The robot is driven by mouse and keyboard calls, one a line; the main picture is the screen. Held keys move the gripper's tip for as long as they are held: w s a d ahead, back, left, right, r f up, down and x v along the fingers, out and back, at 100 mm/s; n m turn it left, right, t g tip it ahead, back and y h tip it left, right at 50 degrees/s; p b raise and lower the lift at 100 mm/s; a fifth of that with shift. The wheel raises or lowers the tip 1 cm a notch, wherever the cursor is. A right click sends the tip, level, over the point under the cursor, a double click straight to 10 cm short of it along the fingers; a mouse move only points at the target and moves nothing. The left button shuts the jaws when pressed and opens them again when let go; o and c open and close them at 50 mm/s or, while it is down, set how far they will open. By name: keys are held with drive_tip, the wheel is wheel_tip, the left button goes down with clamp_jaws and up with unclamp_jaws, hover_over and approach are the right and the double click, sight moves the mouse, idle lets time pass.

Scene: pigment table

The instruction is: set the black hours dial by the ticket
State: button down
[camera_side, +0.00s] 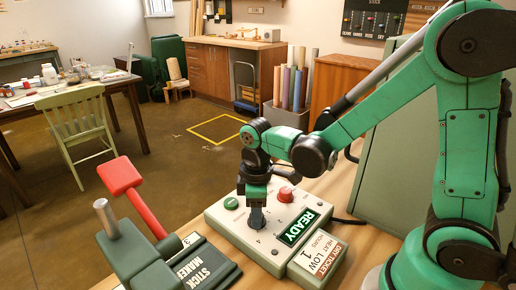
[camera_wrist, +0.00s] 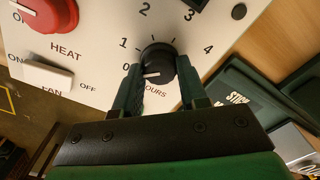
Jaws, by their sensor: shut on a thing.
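The black hours dial (camera_wrist: 158,60) sits on the cream control panel, between the fingers of my gripper (camera_wrist: 160,88), which is shut on it. The dial's white mark points left, close to the 0. The printed 1, 2, 3 and 4 run around it. In the side view my gripper (camera_side: 257,205) reaches straight down onto the dial (camera_side: 257,219). The ticket (camera_side: 321,256) is at the panel's front right corner and reads heat LOW, hours 1.
A dark green stick maker (camera_side: 190,268) with a red lever (camera_side: 135,190) stands close on the left.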

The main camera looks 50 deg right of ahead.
drive_tip(key=m, duration=0.3)
drive_tip(key=shift+m, duration=2.4)
drive_tip(key=shift+c, duration=2.4)
unclamp_jaws()
drive_tip(key=shift+r, duration=2.8)
